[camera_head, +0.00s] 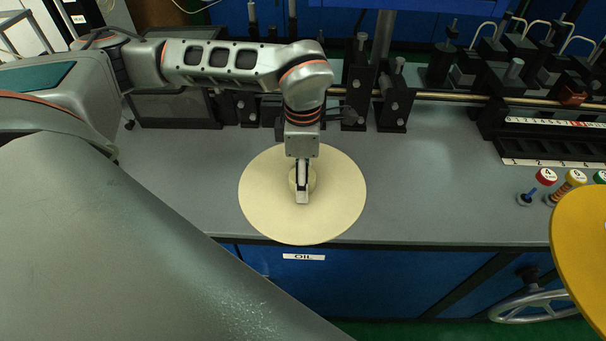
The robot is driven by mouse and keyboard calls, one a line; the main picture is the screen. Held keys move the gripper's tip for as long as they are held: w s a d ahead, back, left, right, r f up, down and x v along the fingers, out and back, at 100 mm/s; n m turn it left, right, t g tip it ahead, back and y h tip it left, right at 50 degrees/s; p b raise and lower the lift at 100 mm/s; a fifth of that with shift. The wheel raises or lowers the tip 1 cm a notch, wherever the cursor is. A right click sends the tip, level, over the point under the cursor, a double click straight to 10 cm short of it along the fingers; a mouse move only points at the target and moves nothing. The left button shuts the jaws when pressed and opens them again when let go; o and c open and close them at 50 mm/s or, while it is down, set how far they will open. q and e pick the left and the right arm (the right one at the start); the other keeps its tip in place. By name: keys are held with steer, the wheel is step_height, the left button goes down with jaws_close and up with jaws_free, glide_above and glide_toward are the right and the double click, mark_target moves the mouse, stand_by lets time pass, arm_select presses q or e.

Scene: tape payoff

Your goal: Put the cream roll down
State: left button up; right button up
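The cream roll (262,200) is a wide, flat, pale disc with a small raised core at its middle. It lies level over the grey worktop, its near rim just reaching over the front edge. I cannot tell whether it rests on the worktop or is held slightly above it. My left gripper (302,196) points down at the disc's centre, with its fingers close together at the core. It looks shut on the core, though the fingers hide part of it. My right gripper is out of view.
The grey worktop (430,190) is clear to the right of the roll. Black brackets and a metal rod (450,97) stand behind. Numbered coloured knobs (545,177) and a large yellow disc (585,245) are at the right. A handwheel (535,306) sits below the front edge.

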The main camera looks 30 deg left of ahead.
arm_select(q)
steer(key=shift+r, duration=0.1)
step_height(320, 180, up, 12)
stand_by(0.5)
stand_by(0.5)
